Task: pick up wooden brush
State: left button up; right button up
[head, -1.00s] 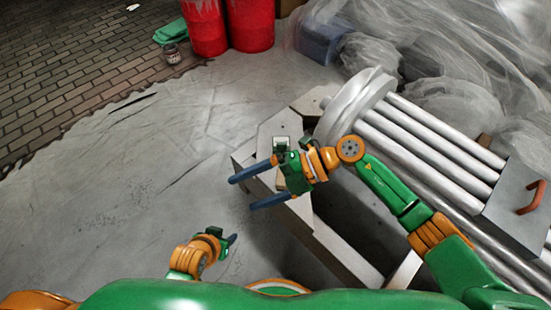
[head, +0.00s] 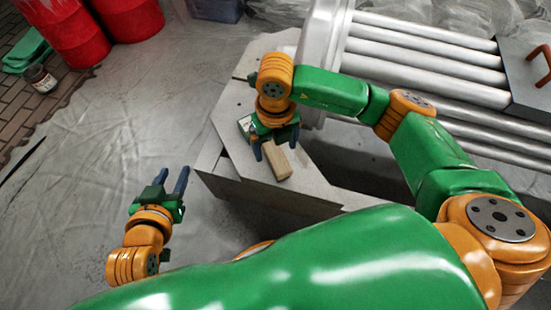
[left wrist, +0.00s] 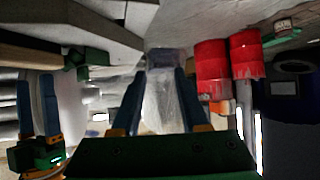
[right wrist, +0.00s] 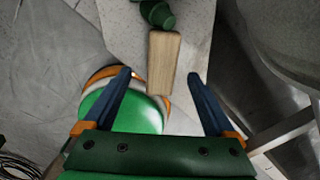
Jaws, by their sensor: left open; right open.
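The wooden brush (head: 278,161) shows as a pale wooden block on the grey angular bench top, partly hidden by my right gripper. In the right wrist view the brush (right wrist: 163,62) lies lengthwise, its near end between the open fingertips in the picture. I cannot tell how far below them it is; no contact shows. My right gripper (head: 276,147) is open above the brush, fingers pointing down. My left gripper (head: 173,181) is open and empty, left of the bench over the sheeted floor; its fingers (left wrist: 163,80) show apart in the left wrist view.
The grey bench top (head: 315,185) has angled edges. A small green object (right wrist: 158,14) touches or nearly touches the brush's far end. Silver pipes (head: 420,62) lie behind, at right. Red barrels (head: 66,35) and a jar (head: 40,78) stand at far left. The sheeted floor (head: 90,150) is open.

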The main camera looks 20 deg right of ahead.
aim_at(277, 156)
notch_tip(277, 156, down, 3)
jog(key=shift+d+r+b, duration=0.15)
jog(key=shift+b, duration=0.55)
notch_tip(277, 156, down, 2)
jog(key=shift+f+b, duration=0.1)
jog(key=shift+b, duration=0.4)
pick_arm(q)
notch_tip(277, 156, up, 16)
jog(key=w+d+m+t+h, duration=0.1)
jog(key=w+d+t+h, duration=0.1)
jog(key=t, duration=0.7)
jog(key=shift+w+d+t+h, duration=0.3)
jog(key=shift+h, duration=0.4)
pick_arm(e)
grip_shut()
